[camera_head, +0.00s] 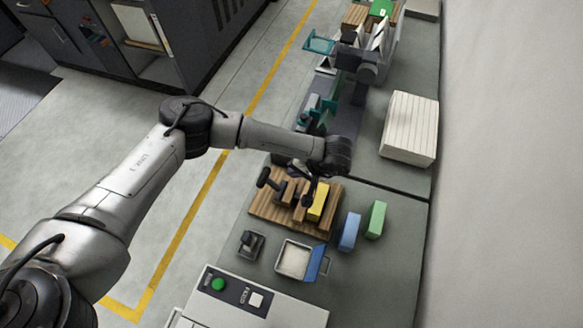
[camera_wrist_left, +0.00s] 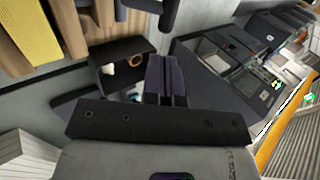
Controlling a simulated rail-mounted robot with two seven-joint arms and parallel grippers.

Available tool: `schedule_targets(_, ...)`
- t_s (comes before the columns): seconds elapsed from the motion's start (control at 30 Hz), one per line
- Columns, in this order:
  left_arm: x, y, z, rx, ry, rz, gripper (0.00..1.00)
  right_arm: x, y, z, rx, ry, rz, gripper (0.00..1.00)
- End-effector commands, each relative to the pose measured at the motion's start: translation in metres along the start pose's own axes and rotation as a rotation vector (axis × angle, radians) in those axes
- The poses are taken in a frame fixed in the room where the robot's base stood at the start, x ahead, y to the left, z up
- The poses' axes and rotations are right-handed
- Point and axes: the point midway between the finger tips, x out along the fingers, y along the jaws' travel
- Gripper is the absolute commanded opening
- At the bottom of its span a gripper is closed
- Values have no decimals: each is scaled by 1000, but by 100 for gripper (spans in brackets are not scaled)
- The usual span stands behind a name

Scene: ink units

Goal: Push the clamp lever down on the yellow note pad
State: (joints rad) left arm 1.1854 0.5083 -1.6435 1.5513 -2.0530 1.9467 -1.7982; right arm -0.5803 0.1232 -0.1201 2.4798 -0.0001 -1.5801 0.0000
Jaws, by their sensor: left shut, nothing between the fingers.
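The yellow note pad (camera_head: 317,203) stands on a slatted wooden board (camera_head: 262,208), between brown wooden blocks. It also shows at the upper left of the wrist view (camera_wrist_left: 32,32). A dark handle with a rounded end, which looks like the clamp lever (camera_head: 265,179), rises at the board's left side. My left gripper (camera_head: 309,196) is above the board, close to the pad's upper end, and partly hides the clamp. In the wrist view its dark fingers (camera_wrist_left: 167,78) are together and empty. I cannot tell whether they touch anything. My right gripper is not in view.
A blue block (camera_head: 349,232) and a green block (camera_head: 375,219) stand right of the board. A white open tray (camera_head: 294,260) and a control box with a green button (camera_head: 218,284) are nearer. A white stack (camera_head: 409,128) and teal machinery (camera_head: 318,110) lie farther back.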

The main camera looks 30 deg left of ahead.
Motion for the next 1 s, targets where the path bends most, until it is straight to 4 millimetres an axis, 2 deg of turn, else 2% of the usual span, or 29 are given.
schedule_targets(0.3, 61, -1, 1, -1, -4, -2, 0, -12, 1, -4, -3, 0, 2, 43)
schedule_targets(0.5, 90, -4, 0, -2, -2, -2, 0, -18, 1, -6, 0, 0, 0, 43)
schedule_targets(0.7, 107, -7, 0, -1, 0, -1, 0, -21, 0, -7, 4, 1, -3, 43)
schedule_targets(1.0, 114, -8, 0, -1, 0, 0, 0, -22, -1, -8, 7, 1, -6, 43)
